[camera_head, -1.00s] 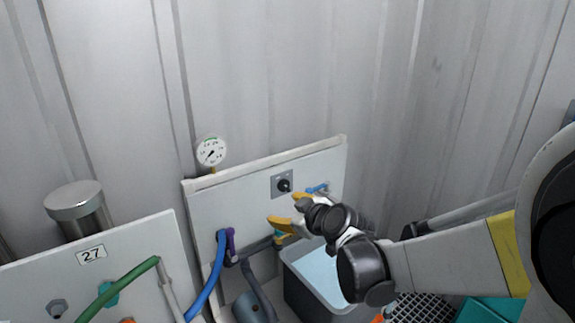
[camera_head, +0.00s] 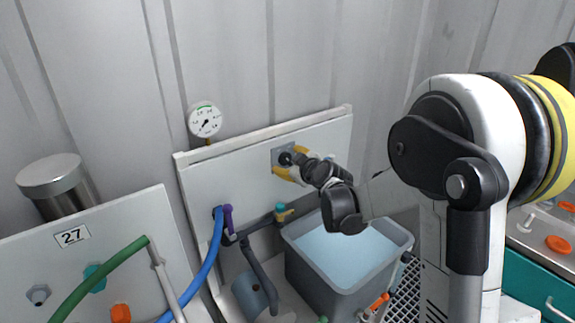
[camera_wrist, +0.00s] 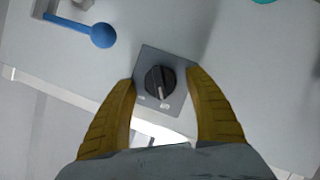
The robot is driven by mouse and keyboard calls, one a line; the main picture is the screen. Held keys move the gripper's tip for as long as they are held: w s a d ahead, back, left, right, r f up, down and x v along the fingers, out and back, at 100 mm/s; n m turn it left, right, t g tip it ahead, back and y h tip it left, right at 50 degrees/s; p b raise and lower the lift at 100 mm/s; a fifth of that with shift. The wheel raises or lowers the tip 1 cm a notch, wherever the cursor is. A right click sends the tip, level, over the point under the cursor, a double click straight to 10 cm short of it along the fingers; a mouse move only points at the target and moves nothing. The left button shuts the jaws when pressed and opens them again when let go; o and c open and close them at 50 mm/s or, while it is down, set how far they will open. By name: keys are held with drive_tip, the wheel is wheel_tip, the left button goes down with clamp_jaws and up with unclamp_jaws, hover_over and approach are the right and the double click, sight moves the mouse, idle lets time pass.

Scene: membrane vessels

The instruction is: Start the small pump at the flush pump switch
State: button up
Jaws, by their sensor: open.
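The flush pump switch is a black rotary knob (camera_wrist: 160,82) on a square grey plate (camera_wrist: 147,60), mounted on the white panel. In the head view the plate (camera_head: 279,153) shows on the upright panel, with the knob (camera_head: 286,158) partly beside my gripper. My gripper (camera_head: 284,168) is open at the switch. In the wrist view its yellow fingers (camera_wrist: 163,85) stand on either side of the knob with gaps to it. The knob's pointer line runs nearly up and down in that view. The labels on the plate are too small to read.
A blue-handled valve (camera_wrist: 103,35) sits close to the switch. A pressure gauge (camera_head: 204,120) stands at the panel's top left. A grey tub of water (camera_head: 403,238) stands below. Blue hose (camera_head: 208,262) and a purple-handled valve (camera_head: 229,220) are at the panel's left. Wall lies behind.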

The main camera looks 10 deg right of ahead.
drive_tip(key=shift+w, duration=0.2)
drive_tip(key=shift+c, duration=0.5)
drive_tip(key=c, duration=1.1)
drive_tip(key=shift+m, duration=0.3)
drive_tip(key=shift+c, duration=0.2)
drive_tip(key=m+g+y+p, duration=0.1)
drive_tip(key=m+y, duration=0.1)
drive_tip(key=m, duration=0.1)
drive_tip(key=shift+d+p, duration=0.15)
drive_tip(key=shift+p, duration=0.25)
drive_tip(key=m+g+y, duration=0.1)
drive_tip(key=m+y, duration=0.2)
drive_tip(key=m, duration=0.1)
drive_tip(key=shift+m, duration=0.3)
